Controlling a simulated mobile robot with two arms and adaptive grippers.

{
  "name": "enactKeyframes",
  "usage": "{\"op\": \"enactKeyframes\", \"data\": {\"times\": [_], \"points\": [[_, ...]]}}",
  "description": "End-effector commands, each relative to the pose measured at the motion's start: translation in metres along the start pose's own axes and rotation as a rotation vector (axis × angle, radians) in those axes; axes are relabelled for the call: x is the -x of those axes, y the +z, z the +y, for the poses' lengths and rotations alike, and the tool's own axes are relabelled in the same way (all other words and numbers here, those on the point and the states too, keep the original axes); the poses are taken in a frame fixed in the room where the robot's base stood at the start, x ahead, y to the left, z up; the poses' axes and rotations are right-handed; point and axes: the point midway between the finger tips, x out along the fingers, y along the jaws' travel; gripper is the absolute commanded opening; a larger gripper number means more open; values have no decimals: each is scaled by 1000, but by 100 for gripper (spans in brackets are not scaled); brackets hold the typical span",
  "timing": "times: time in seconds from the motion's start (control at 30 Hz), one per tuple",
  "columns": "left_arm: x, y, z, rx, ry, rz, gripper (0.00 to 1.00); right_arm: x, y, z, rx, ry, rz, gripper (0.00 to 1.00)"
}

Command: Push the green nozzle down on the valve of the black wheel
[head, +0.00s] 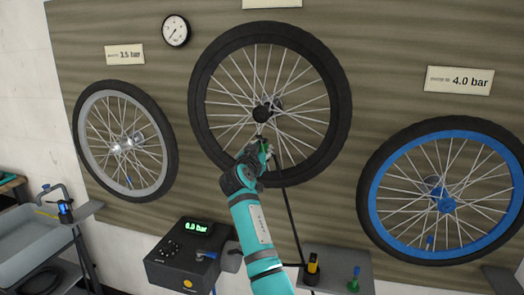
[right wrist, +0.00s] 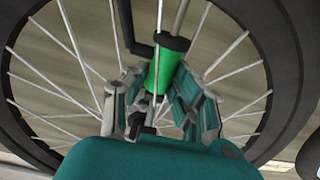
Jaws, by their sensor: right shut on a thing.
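The black wheel (head: 340,105) hangs in the middle of the wall board, and its rim and spokes fill the right wrist view (right wrist: 285,70). My right gripper (head: 262,148) is in front of the wheel's lower spokes, below the hub. It is shut on the green nozzle (right wrist: 162,72), a green cylinder with a black collar, held between the fingers. Only a sliver of the nozzle shows in the head view (head: 266,149). I cannot clearly make out the valve or whether the nozzle touches it. My left gripper is not in view.
A grey-rimmed wheel (head: 88,112) hangs at left and a blue-rimmed wheel (head: 375,205) at right. A black pump box (head: 185,273) with a lit display stands below. A shelf (head: 335,262) carries a yellow-and-black piece (head: 313,266) and a green piece (head: 354,284). A black hose (head: 291,215) runs down beside my right arm.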

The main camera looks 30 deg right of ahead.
Motion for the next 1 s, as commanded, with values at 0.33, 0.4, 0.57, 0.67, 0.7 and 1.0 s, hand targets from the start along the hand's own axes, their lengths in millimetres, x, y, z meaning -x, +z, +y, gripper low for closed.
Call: {"op": "enactKeyframes", "data": {"times": [0.33, 0.4, 0.57, 0.67, 0.7, 1.0], "points": [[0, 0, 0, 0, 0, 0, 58, 0, -1, 0, -1, 0, 1, 35], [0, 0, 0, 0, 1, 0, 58, 0, -1, 0, 0, 0, 1, 44], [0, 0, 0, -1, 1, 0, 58, 0, 0, 0, 0, 0, 0, 53], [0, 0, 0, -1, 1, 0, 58, 0, 0, 0, 0, 0, 0, 53], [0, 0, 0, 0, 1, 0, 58, 0, 0, 0, 0, 0, -1, 58], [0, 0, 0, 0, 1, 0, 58, 1, 0, 0, 0, 0, -1, 58]]}}
